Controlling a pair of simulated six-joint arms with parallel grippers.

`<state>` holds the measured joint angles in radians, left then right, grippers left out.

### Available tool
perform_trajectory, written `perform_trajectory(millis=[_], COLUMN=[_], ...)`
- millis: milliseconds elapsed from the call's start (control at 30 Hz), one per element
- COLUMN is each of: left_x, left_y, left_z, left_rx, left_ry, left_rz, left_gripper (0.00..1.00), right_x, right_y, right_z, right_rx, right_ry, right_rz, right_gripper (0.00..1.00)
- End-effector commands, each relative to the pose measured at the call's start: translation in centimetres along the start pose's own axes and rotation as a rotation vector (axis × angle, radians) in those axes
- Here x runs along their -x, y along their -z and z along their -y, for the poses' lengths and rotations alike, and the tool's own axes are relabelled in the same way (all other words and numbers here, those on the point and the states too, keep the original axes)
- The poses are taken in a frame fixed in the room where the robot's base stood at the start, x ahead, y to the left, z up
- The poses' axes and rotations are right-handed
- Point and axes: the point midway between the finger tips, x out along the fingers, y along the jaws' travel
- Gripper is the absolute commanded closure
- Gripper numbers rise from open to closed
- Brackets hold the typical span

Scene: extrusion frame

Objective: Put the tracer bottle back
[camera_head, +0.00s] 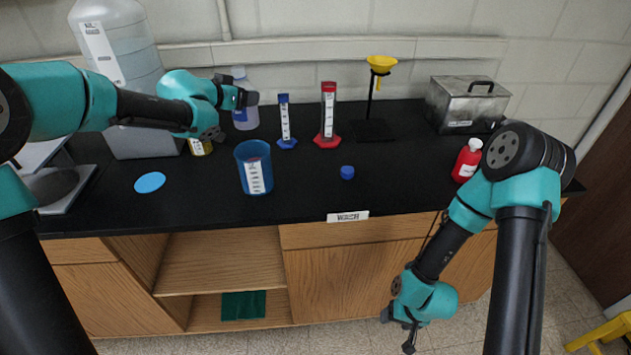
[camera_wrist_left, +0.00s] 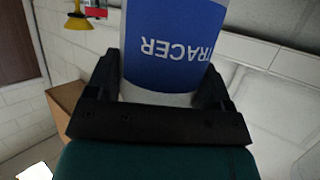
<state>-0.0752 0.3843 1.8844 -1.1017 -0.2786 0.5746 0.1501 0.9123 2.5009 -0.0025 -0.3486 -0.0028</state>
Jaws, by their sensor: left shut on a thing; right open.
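The tracer bottle (camera_head: 245,118) is white with a blue label and stands roughly upright at the back of the black bench, left of the blue cylinder. My left gripper (camera_head: 247,98) is shut around it. In the left wrist view the bottle (camera_wrist_left: 172,45) sits between both fingers, its TRACER label upside down. I cannot tell whether its base touches the bench. A loose blue cap (camera_head: 347,172) lies on the bench right of the blue beaker. My right gripper (camera_head: 402,330) is open and empty, hanging low in front of the cabinets.
Near the bottle stand a blue beaker (camera_head: 254,170), a small yellow-labelled jar (camera_head: 200,147), a blue cylinder (camera_head: 285,122) and a red one (camera_head: 328,115). A blue disc (camera_head: 150,182) lies left. A funnel stand (camera_head: 374,130), metal box (camera_head: 466,105) and red bottle (camera_head: 467,160) stand right.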

Motion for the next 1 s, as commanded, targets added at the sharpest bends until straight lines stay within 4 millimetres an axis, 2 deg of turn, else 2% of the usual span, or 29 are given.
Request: perform_trajectory(millis=[167, 667, 1000], left_x=[0.3, 0.1, 0.1], left_y=[1.9, 1.9, 1.9], left_z=[-0.6, -3.3, -6.3], left_rx=[-0.002, 0.004, 0.010], left_ry=[0.000, 0.008, 0.019], left_rz=[-0.001, 0.000, -0.001], left_gripper=[0.59, 0.59, 0.59], right_x=[0.0, 0.0, 0.0], right_y=[0.0, 0.0, 0.0], right_z=[0.0, 0.0, 0.0], right_rx=[0.000, 0.000, 0.000], right_ry=[0.000, 0.000, 0.000], right_rz=[0.000, 0.000, 0.000], right_gripper=[0.35, 0.35, 0.35])
